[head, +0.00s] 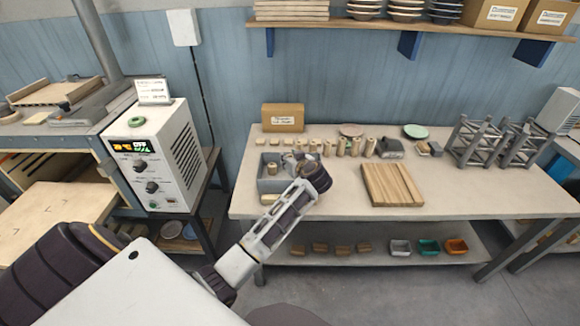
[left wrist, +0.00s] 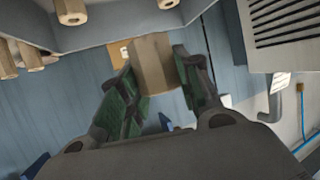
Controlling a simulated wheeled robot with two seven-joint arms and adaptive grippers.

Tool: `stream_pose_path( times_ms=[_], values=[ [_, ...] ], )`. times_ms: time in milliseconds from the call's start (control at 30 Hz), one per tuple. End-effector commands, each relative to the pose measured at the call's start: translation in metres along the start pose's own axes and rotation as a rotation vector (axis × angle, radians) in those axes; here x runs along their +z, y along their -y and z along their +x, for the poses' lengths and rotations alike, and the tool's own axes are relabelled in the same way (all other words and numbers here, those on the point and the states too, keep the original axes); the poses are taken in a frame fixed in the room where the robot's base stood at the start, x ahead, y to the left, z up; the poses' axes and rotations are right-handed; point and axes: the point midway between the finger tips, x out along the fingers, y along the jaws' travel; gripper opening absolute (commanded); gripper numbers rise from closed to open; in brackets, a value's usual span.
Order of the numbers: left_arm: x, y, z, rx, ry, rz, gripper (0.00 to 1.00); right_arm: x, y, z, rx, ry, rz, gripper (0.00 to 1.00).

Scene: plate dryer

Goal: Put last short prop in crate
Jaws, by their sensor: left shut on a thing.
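My left gripper (head: 292,163) is at the right side of the grey crate (head: 268,186) on the table, near or above its rim. In the left wrist view my left gripper (left wrist: 155,85) is shut on a short wooden prop (left wrist: 152,62), a faceted block held between the two green-padded fingers. The held prop is mostly hidden by the gripper in the head view. A row of wooden props (head: 341,147) stands behind the gripper. The crate's inside is partly covered by my gripper. My right gripper is not in view.
A cardboard box (head: 283,117) stands at the table's back left. A wooden board (head: 391,185) lies right of my gripper. Grey racks (head: 473,141) stand at the right. A white control box (head: 157,158) stands left of the table. The table's front middle is clear.

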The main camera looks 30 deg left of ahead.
Motion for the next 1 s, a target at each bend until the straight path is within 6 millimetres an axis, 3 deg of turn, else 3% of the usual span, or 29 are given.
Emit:
stream_pose_path(
  times_ms=[167, 500, 1000],
  values=[
    [0.005, 0.0, 0.002, -0.001, 0.0, 0.001, 0.08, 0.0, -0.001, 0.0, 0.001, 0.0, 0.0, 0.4],
    [0.033, 0.0, 0.014, -0.001, -0.002, 0.001, 0.08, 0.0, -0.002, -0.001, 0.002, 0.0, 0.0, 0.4],
    [0.036, 0.0, 0.015, -0.001, 0.0, 0.0, 0.08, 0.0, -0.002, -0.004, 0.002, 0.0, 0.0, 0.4]
  ],
)
